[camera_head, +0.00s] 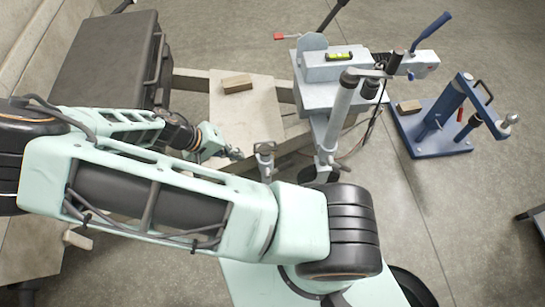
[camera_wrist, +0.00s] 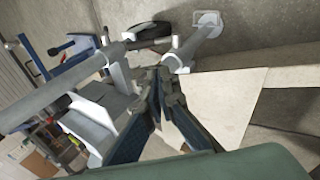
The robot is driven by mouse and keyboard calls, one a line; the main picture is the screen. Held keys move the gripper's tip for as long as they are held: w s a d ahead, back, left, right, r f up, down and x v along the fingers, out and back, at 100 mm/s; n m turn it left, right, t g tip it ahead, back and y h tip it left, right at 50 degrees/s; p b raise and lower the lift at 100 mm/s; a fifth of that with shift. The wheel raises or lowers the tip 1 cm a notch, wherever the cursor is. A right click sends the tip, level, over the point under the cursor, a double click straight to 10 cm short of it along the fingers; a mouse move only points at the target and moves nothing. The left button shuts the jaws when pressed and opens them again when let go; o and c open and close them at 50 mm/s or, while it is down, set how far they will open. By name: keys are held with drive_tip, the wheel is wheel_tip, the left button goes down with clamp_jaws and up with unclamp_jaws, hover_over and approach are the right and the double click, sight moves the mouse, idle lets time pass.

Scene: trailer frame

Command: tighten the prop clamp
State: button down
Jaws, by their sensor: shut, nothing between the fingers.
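A grey clamp-like fitting with a short T-shaped bar (camera_head: 265,150) stands beside the grey upright post (camera_head: 338,115); I take it for the prop clamp, but cannot be sure. My gripper (camera_head: 236,154) is just left of that bar, pointing right, with its fingers shut and empty. My arm hides the lower part of the fitting.
A grey trailer jack head with a yellow level (camera_head: 340,56) stands right of my gripper. A pale board (camera_head: 245,105) with a wooden block (camera_head: 237,84) lies behind it. A black box (camera_head: 105,65) is at left. A blue stand (camera_head: 440,125) is at right. Open floor lies beyond.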

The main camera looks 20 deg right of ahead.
sight(285, 165)
drive_tip(key=shift+m+h, duration=0.6)
drive_tip(key=shift+h, duration=0.3)
drive_tip(key=d+f, duration=0.1)
drive_tip(key=s+d, duration=0.1)
drive_tip(key=d, duration=0.1)
drive_tip(key=d+f, duration=0.1)
drive_tip(key=shift+s+d+f, duration=0.15)
drive_tip(key=shift+s+f, duration=0.05)
drive_tip(key=shift+f, duration=0.15)
drive_tip(key=shift+f, duration=0.1)
drive_tip(key=b+x, duration=0.4)
drive_tip(key=x, duration=1)
drive_tip(key=shift+b, duration=0.4)
drive_tip(key=shift+d+y, duration=0.15)
drive_tip(key=shift+y, duration=0.15)
